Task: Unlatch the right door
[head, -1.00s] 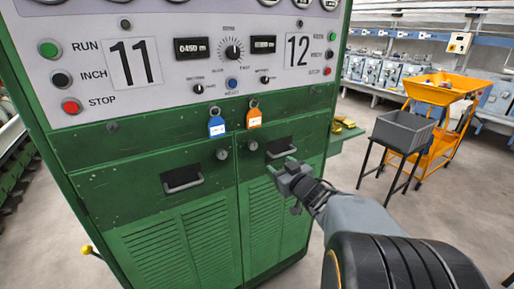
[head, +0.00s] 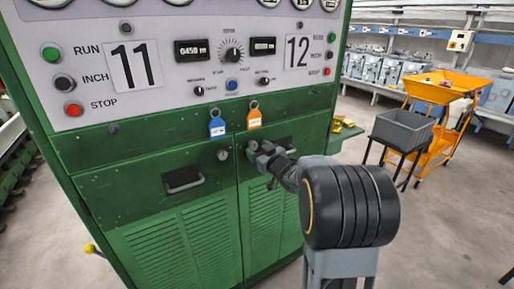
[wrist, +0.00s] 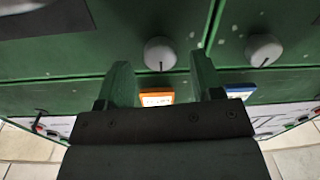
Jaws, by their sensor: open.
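The green cabinet's right door (head: 265,215) is closed, with louvres below. Its round grey latch knob (head: 252,145) sits near the door's upper left corner; in the wrist view this knob (wrist: 160,53) lies between and just beyond my fingertips. My gripper (head: 260,153) is at the right door, open and empty, its green fingers (wrist: 161,72) apart on either side of the knob's line. I cannot tell whether they touch it. The knob carries a dark line pointing down in the wrist view.
The left door has its own knob (head: 223,155) and handle (head: 184,180). A blue tag (head: 217,127) and an orange tag (head: 254,119) hang above the doors. A grey bin (head: 403,129) on a stand and an orange cart (head: 450,88) stand right, with open floor around.

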